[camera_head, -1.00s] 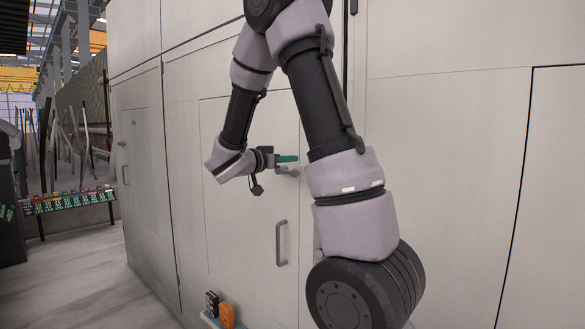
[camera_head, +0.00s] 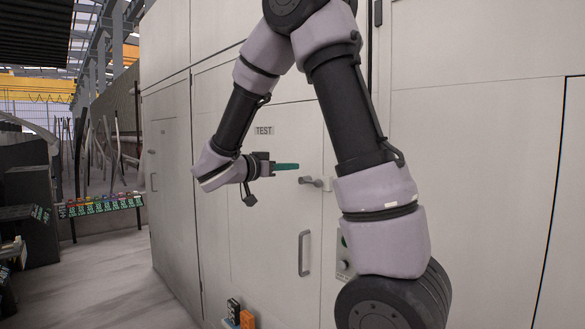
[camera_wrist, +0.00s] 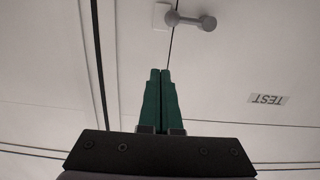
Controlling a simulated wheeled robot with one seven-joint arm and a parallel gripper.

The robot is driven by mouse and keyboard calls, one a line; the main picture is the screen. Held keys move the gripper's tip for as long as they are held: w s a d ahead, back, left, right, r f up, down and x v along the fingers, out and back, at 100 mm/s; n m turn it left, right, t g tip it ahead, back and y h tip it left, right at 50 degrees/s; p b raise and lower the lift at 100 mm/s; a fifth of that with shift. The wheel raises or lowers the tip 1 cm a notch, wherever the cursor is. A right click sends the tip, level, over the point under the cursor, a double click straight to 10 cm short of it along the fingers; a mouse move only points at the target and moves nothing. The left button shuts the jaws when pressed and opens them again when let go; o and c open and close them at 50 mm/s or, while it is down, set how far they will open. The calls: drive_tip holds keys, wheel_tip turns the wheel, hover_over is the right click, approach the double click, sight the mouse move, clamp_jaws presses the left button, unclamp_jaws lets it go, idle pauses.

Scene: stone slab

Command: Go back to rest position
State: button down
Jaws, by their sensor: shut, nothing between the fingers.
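My gripper (camera_head: 287,166) has green fingers and points right in the head view, in front of a pale door panel (camera_head: 262,220). In the wrist view the two green fingers (camera_wrist: 161,80) lie side by side, shut, with nothing between them. A lever handle (camera_head: 312,182) on the panel shows just right of the fingertips in the head view. In the wrist view the handle (camera_wrist: 190,20) is beyond the fingertips, apart from them. My arm hides part of the wall behind it.
A TEST label (camera_head: 264,130) is above my gripper. A vertical pull handle (camera_head: 304,253) sits lower on the panel. A black box and an orange box (camera_head: 247,319) stand at the bottom. A rack of coloured items (camera_head: 103,204) is at left, with open floor (camera_head: 110,275) before it.

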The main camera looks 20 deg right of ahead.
idle(0.3)
drive_tip(key=s+d+f+n+g+y, duration=0.25)
drive_tip(key=s+y, duration=0.25)
drive_tip(key=s, duration=0.3)
drive_tip(key=s+d+f+n+g+y, duration=0.1)
drive_tip(key=s+f+n+g+y, duration=0.2)
drive_tip(key=s, duration=0.5)
drive_tip(key=s+a+r+n+t+y, duration=0.4)
drive_tip(key=a+r+t+y, duration=0.2)
drive_tip(key=a+y, duration=0.4)
drive_tip(key=shift+s+a+r, duration=0.15)
drive_tip(key=shift+a, duration=0.15)
drive_tip(key=shift+t, duration=0.25)
